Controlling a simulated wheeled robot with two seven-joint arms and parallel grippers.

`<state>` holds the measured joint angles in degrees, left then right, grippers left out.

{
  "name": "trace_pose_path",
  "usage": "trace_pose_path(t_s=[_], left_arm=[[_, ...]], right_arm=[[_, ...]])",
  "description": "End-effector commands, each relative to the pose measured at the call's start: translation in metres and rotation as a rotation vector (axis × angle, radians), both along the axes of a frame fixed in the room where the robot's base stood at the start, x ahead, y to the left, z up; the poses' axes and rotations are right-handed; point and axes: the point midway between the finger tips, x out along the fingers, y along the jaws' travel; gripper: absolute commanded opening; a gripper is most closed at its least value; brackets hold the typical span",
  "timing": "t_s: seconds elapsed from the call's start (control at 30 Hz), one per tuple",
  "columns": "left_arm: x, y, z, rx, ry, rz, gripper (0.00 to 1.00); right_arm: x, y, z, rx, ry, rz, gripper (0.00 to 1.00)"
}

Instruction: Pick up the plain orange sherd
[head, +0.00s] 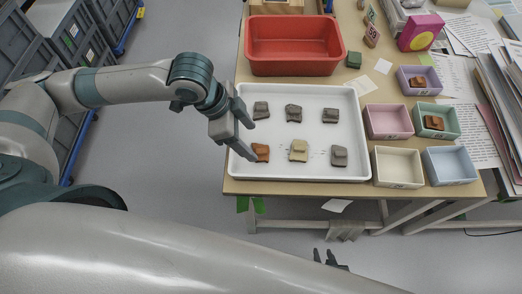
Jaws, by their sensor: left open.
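An orange sherd (263,153) lies at the front left of the white tray (296,174), partly covered by a finger of my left gripper. Whether its face is plain is too small to tell. My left gripper (251,141) is open over the tray's left side, with one fingertip at the orange sherd and the other further back. Nothing shows between its fingers. The tray also holds a tan sherd (299,151) and several grey-brown sherds (294,113). My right gripper (325,257) shows only as dark fingertips at the bottom, away from the table.
A red bin (293,71) stands behind the tray. To the right are small boxes: purple (402,88) and green (455,134) with orange-brown pieces inside, and pink (372,134), cream (380,182) and blue (430,182), which look empty. Papers lie further right.

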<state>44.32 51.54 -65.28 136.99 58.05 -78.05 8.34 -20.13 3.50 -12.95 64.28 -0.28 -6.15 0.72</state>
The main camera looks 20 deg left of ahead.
Motion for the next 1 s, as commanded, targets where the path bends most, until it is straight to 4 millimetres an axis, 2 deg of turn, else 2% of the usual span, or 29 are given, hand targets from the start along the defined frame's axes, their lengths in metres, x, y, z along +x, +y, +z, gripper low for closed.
trace_pose_path(t_s=[0.47, 0.83, 1.0], left_arm=[[0.001, -0.002, -0.006, 0.001, 0.001, 0.0, 0.64], [0.006, -0.016, -0.044, 0.001, 0.001, 0.0, 0.64], [0.007, -0.019, -0.052, 0.001, 0.0, -0.001, 0.64]], right_arm=[[0.0, 0.0, 0.001, 0.0, -0.002, 0.0, 0.31], [0.001, 0.003, 0.005, 0.009, -0.033, 0.007, 0.31], [0.005, 0.007, 0.007, 0.013, -0.042, 0.009, 0.31]])
